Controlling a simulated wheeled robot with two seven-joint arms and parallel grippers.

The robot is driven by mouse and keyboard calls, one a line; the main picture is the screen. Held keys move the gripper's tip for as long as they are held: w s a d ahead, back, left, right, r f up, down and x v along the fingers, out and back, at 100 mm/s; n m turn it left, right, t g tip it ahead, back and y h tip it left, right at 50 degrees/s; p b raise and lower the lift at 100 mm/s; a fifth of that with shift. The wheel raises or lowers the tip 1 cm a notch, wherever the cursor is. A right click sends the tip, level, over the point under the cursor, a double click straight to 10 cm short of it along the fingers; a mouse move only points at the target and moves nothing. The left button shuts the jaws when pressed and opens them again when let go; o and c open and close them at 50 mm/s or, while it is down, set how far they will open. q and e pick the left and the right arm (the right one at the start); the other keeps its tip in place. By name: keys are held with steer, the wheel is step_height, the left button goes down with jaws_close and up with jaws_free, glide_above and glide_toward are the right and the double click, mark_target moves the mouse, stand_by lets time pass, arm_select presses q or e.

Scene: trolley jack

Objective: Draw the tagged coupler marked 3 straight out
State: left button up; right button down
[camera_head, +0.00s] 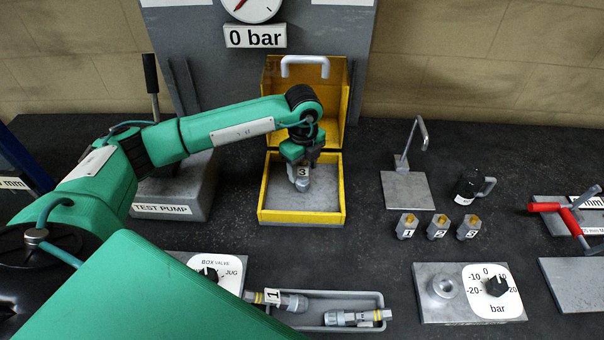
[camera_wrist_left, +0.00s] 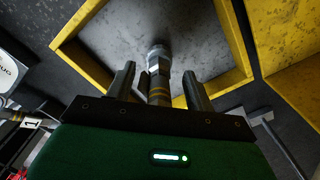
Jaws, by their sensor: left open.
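The coupler with the tag marked 3 (camera_head: 302,173) is over the grey floor of the yellow box (camera_head: 344,190), below my left gripper (camera_head: 301,156). In the left wrist view the coupler (camera_wrist_left: 158,66) is a grey metal cylinder with yellowish bands, standing between the two fingers. The fingers are open, with a gap visible on its right side. Its lower end points at the box floor; whether it touches the floor I cannot tell. My right gripper is not in view.
A grey tray (camera_head: 376,300) at the front holds a coupler tagged 1 (camera_head: 285,300) and another coupler (camera_head: 357,317). Several small numbered blocks (camera_head: 437,228) and a black mug (camera_head: 470,186) stand right of the box. The test pump (camera_head: 176,190) is at left. The gauge panel (camera_head: 215,60) rises behind.

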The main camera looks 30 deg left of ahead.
arm_select(q)
steer(key=c, duration=0.7)
steer(key=shift+r, duration=0.1)
steer(key=c, duration=0.5)
steer(key=shift+o, duration=0.2)
steer(key=shift+r+p, duration=0.4)
steer(key=shift+r, duration=0.2)
steer(key=shift+r+p, duration=0.55)
steer(key=shift+r, duration=1.05)
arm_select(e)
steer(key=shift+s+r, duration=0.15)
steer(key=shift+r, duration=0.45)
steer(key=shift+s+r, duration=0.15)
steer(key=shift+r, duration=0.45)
